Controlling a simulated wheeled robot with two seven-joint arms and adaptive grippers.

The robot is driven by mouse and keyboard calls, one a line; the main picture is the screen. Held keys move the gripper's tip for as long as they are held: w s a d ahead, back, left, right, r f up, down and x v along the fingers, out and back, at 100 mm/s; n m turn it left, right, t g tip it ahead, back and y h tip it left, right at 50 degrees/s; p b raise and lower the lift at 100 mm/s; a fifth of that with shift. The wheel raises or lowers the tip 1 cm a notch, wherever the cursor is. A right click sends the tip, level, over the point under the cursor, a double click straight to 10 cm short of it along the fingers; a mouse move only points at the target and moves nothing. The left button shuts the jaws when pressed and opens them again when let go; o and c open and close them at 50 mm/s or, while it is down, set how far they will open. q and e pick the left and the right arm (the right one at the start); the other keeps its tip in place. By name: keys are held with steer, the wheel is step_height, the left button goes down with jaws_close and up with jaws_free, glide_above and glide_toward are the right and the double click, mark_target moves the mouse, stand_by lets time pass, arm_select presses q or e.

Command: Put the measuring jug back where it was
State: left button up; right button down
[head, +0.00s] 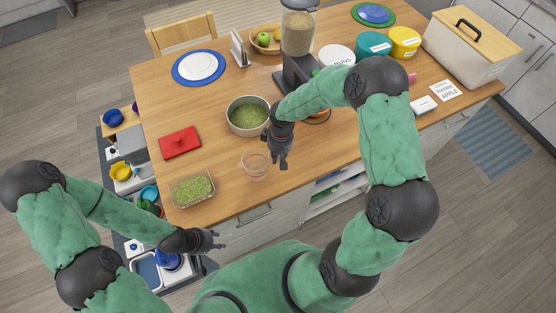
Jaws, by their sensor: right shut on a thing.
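The measuring jug (255,167) is clear, with a reddish tint at its rim, and appears upright at the front of the wooden table. My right gripper (281,163) reaches down at the jug's right side and is shut on it, apparently at the handle. The fingers hide that part. I cannot tell whether the jug's base touches the table. My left gripper (219,239) is empty, off the table's front edge, with its fingers apart.
A bowl of green pellets (248,118) stands just behind the jug. A clear tub of green bits (193,188) and a red box (180,143) are to the left. A feeder (298,35) stands behind my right arm. Bare wood (222,153) lies left of the jug.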

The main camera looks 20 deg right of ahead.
steer(key=shift+w+f, duration=0.2)
steer(key=shift+f, duration=1.55)
steer(key=shift+f, duration=0.15)
steer(key=c, duration=1.2)
jaws_free()
steer(key=r, duration=0.8)
steer(key=d+r, duration=0.1)
steer(key=r, duration=0.3)
steer(key=shift+r, duration=0.2)
